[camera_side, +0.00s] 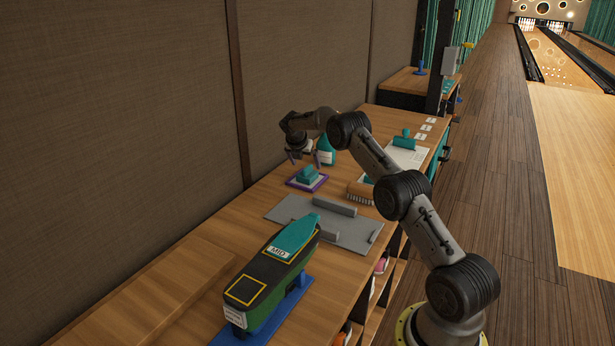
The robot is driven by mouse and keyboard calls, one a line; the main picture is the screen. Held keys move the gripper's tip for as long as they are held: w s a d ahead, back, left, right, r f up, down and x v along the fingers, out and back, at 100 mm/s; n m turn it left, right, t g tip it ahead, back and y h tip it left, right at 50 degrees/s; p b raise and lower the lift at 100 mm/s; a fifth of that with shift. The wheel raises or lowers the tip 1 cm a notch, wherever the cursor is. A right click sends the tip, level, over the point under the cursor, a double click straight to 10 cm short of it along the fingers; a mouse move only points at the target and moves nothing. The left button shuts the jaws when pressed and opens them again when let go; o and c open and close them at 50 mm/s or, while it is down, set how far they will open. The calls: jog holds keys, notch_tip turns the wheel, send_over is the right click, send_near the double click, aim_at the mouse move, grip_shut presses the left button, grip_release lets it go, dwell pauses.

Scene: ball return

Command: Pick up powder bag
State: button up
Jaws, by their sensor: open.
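A small teal bundle (309,173), which looks like the powder bag, sits on a flat tray with a purple rim (292,183) on the bench. My gripper (304,161) is open and empty, pointing down just above the bundle and apart from it. The fingers stand to either side of the space over it. The bundle is too small to make out any cord or neck.
A teal bottle (326,156) stands close behind the gripper. A brush (360,192) lies right of the tray. In front are a grey plate (345,232) with raised bars and a green-black shoe (268,282) on a blue stand.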

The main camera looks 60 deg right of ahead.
aim_at(308, 167)
jog(key=shift+x, duration=2.5)
jog(key=c, duration=1.2)
jog(key=shift+r, duration=0.1)
jog(key=shift+r, duration=0.55)
notch_tip(308, 167, up, 2)
jog(key=shift+r, duration=0.1)
jog(key=s+a+r, duration=0.6)
jog(key=s, duration=0.1)
jog(key=s+a+r, duration=0.3)
jog(key=shift+s+r, duration=0.25)
jog(key=shift+s, duration=0.15)
